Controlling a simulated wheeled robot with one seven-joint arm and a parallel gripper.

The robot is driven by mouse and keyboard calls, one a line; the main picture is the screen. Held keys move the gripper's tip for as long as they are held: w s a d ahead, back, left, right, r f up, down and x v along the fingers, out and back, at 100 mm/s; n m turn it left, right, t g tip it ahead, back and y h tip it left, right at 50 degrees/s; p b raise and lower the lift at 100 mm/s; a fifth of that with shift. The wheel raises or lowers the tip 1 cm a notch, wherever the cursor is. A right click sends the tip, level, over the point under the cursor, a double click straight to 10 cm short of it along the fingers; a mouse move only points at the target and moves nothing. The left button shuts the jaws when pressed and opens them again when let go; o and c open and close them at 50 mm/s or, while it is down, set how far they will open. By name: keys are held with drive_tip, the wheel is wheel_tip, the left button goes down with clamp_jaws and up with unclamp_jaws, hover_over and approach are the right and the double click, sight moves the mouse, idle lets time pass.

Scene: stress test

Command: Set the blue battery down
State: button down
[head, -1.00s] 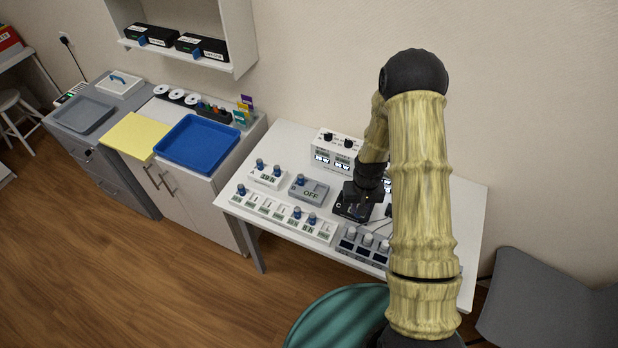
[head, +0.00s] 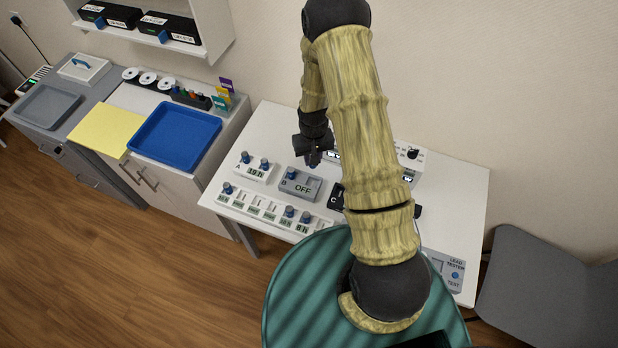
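My gripper (head: 313,157) is above the table, behind and a little right of the grey unit B (head: 305,188), which shows OFF. A small patch of blue, which looks like the blue battery (head: 312,163), shows at the fingertips; it appears held, though the fingers are small and dark. Other blue-topped batteries stand in the white unit A (head: 257,172), in unit B (head: 291,173) and in the white slotted rack (head: 262,208) in front. The black unit C (head: 335,198) is partly hidden by my arm.
The white table (head: 270,127) has bare surface behind unit A. A white box with black knobs (head: 412,155) stands at the back, partly behind my arm. The blue tray (head: 177,137) and yellow sheet (head: 106,130) lie on cabinets at left. A grey chair (head: 550,280) stands at right.

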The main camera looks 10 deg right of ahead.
drive_tip(key=shift+s+a, duration=0.2)
drive_tip(key=shift+s, duration=0.35)
drive_tip(key=f+b, duration=0.1)
drive_tip(key=b, duration=0.3)
drive_tip(key=shift+w+n, duration=0.35)
drive_tip(key=shift+n, duration=0.05)
drive_tip(key=n+b, duration=0.1)
drive_tip(key=b, duration=0.6)
drive_tip(key=shift+w+n+b, duration=0.15)
drive_tip(key=shift+n+b, duration=0.25)
drive_tip(key=b, duration=0.3)
drive_tip(key=shift+d+n, duration=0.1)
drive_tip(key=shift+n, duration=0.3)
drive_tip(key=shift+s+r+n+b, duration=0.25)
drive_tip(key=shift+s+n+b, duration=0.1)
drive_tip(key=shift+b, duration=0.5)
drive_tip(key=shift+r, duration=0.2)
drive_tip(key=shift+f, duration=0.1)
wheel_tip(320, 180, down, 6)
drive_tip(key=shift+r+p, duration=0.15)
drive_tip(key=shift+p, duration=0.2)
